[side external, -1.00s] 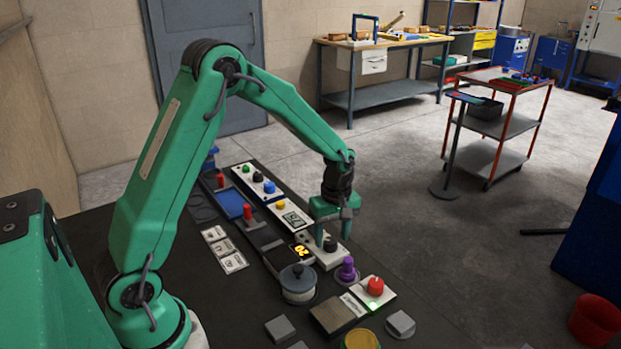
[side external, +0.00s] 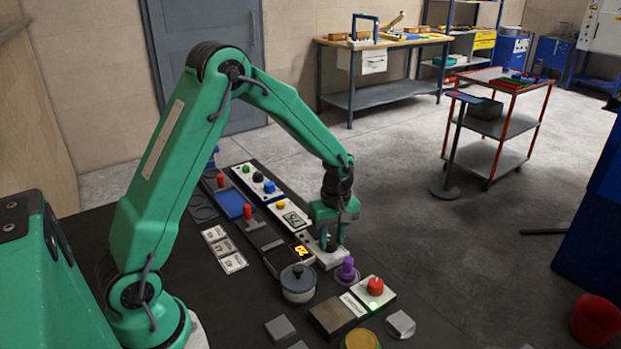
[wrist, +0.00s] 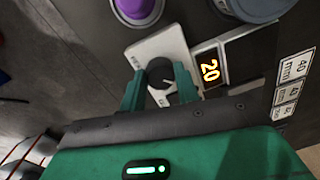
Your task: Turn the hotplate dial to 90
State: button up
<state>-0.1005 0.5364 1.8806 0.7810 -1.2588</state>
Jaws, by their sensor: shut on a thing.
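The dial is a dark round knob (wrist: 160,72) with a pale pointer mark, on a white panel (wrist: 150,47) in the wrist view.
A purple knob (side external: 347,269) stands close to my gripper. A grey round pot-like thing (side external: 297,283) is left of it, and a red knob on a white box (side external: 375,286) is to the right. Several other panels line the dark table behind.

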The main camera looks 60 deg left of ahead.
jog(key=shift+m, duration=0.3)
jog(key=m, duration=0.6)
jog(key=shift+d, duration=0.1)
jog(key=m, duration=0.3)
jog(key=shift+m, duration=0.3)
jog(key=m, duration=0.3)
jog(key=shift+m+t, duration=0.3)
jog(key=shift+m, duration=0.1)
jog(key=m, duration=0.9)
jog(key=shift+s+m+t, duration=0.15)
jog(key=shift+m+t, duration=0.15)
jog(key=o, duration=1)
jog(key=shift+c, duration=0.2)
